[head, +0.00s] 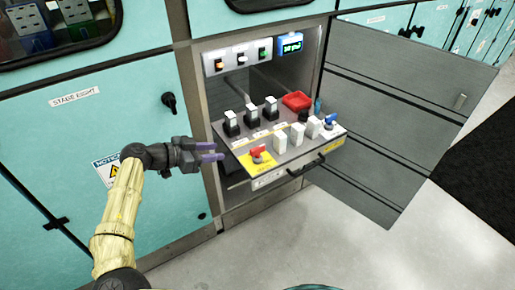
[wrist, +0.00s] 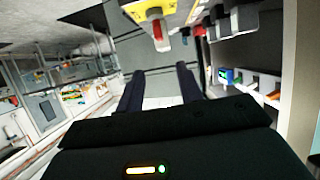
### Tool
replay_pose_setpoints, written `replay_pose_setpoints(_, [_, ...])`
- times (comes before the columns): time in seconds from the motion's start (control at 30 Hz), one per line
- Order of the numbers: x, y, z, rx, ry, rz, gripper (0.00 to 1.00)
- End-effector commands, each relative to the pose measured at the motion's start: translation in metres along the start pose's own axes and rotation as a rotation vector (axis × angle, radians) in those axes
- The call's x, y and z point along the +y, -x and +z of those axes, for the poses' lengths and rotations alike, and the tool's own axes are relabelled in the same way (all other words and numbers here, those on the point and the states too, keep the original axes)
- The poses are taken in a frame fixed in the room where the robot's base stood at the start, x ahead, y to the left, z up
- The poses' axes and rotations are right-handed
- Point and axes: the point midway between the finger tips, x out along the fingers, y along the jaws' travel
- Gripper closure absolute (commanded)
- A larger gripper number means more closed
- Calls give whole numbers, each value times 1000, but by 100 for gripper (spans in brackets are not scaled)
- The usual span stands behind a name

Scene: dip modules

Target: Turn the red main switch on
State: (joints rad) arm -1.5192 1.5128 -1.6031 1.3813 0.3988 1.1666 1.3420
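The red main switch (head: 257,151) is a red handle on a yellow plate at the near left corner of the pulled-out drawer panel (head: 285,160). My gripper (head: 221,152) is to the left of the switch, with its two purple-tinted fingers apart and pointing right toward it. The gap between the fingers looks empty. In the wrist view the red switch (wrist: 157,31) on its yellow plate is at the top, beyond the open fingers (wrist: 158,85) and apart from them. The exact position of the handle is hard to read.
The panel also carries black-and-white modules (head: 231,121), white blocks (head: 280,139), a red tray (head: 297,101) and a blue-and-red switch (head: 330,121). A black drawer handle (head: 306,166) sticks out in front. The teal cabinet door (head: 90,130) is at left. The floor in front is clear.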

Motion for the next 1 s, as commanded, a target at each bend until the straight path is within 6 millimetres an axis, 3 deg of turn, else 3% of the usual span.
replay_pose_setpoints(0.8, [1,-136,1,1,0,3,64])
replay_pose_setpoints(1.0, [0,-163,0,0,1,1,64])
